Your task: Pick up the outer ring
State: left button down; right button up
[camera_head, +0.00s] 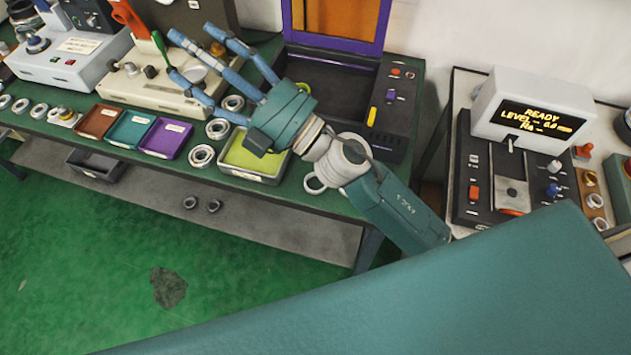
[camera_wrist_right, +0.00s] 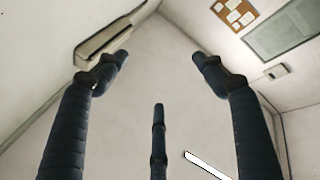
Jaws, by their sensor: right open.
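Several metal rings lie on the green bench: one ring (camera_head: 202,155) near the front edge, one ring (camera_head: 217,128) behind it, one ring (camera_head: 233,103) further back and a larger pale ring (camera_head: 315,183) to the right beside my right arm. I cannot tell which is the outer ring. My right gripper (camera_head: 192,52) is open and empty, raised above the bench with its fingers spread toward the back left. In the right wrist view, its three fingers (camera_wrist_right: 158,85) are apart with only walls and ceiling between them. My left gripper is not in view.
Brown (camera_head: 97,121), teal (camera_head: 131,129) and purple (camera_head: 166,138) trays stand left of a yellow-green tray (camera_head: 250,177). A gauge reading READY (camera_head: 535,112) stands on another table to the right.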

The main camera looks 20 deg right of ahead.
jog(key=s+a+f+n+g+y, duration=0.3)
jog(key=s+a+f+n+g, duration=0.25)
jog(key=a+n+g, duration=0.45)
jog(key=n+g+h+p, duration=0.1)
jog(key=n+g+h, duration=0.4)
jog(key=h, duration=1.5)
send_over(316, 181)
jog(key=shift+m+g, duration=0.5)
jog(key=shift+g, duration=0.1)
notch_tip(316, 181, down, 28)
jog(key=shift+s+f, duration=0.1)
notch_tip(316, 181, down, 6)
jog(key=p, duration=0.2)
jog(key=shift+a+r+p, duration=0.1)
jog(key=shift+r+p, duration=0.15)
jog(key=shift+p, duration=0.15)
jog(key=shift+f, duration=0.3)
jog(key=c, duration=1.3)
